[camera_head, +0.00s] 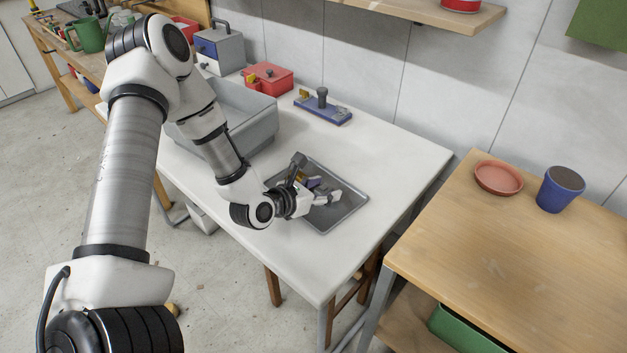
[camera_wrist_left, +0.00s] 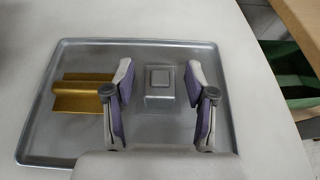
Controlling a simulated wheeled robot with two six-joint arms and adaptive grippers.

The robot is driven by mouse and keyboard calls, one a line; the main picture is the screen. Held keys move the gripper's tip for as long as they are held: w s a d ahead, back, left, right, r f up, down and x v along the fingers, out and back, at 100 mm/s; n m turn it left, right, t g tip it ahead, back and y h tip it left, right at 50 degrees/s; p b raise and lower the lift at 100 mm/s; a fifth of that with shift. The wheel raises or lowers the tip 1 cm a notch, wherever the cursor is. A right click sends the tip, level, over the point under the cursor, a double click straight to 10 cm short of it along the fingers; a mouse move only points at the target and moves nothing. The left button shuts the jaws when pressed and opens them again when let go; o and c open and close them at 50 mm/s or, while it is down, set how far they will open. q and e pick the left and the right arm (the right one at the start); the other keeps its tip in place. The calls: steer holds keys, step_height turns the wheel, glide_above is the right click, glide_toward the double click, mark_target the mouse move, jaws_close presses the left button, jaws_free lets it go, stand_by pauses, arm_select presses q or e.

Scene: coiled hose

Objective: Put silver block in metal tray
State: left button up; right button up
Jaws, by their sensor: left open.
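The metal tray (camera_head: 345,215) lies flat on the white table, and it fills much of the left wrist view (camera_wrist_left: 40,150). The silver block (camera_wrist_left: 160,90) sits on the tray's floor, with a raised square on its top. A gold piece (camera_wrist_left: 82,95) lies in the tray to its left. My left gripper (camera_head: 330,193) is low over the tray. In the left wrist view my left gripper (camera_wrist_left: 160,85) is open, its purple-padded fingers on either side of the silver block, with gaps to it. I cannot tell how far the fingertips are above the tray. My right gripper is not in view.
A grey bin (camera_head: 250,110) stands left of the tray. A red box (camera_head: 268,78) and a blue block with a knob (camera_head: 322,107) are at the back. A wooden table (camera_head: 520,250) with a blue cup (camera_head: 560,190) and terracotta dish (camera_head: 498,177) is at right. The white table's right part is clear.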

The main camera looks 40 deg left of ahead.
mark_target(320, 188)
arm_select(q)
steer(key=p+v, duration=0.1)
steer(key=v, duration=0.5)
steer(key=shift+r+p, duration=0.2)
steer(key=shift+p, duration=0.15)
steer(key=p+v, duration=0.4)
steer(key=v, duration=0.1)
steer(key=shift+w+r, duration=0.1)
steer(key=shift+r, duration=0.05)
steer(key=shift+s+p, duration=0.35)
steer(key=shift+s, duration=0.2)
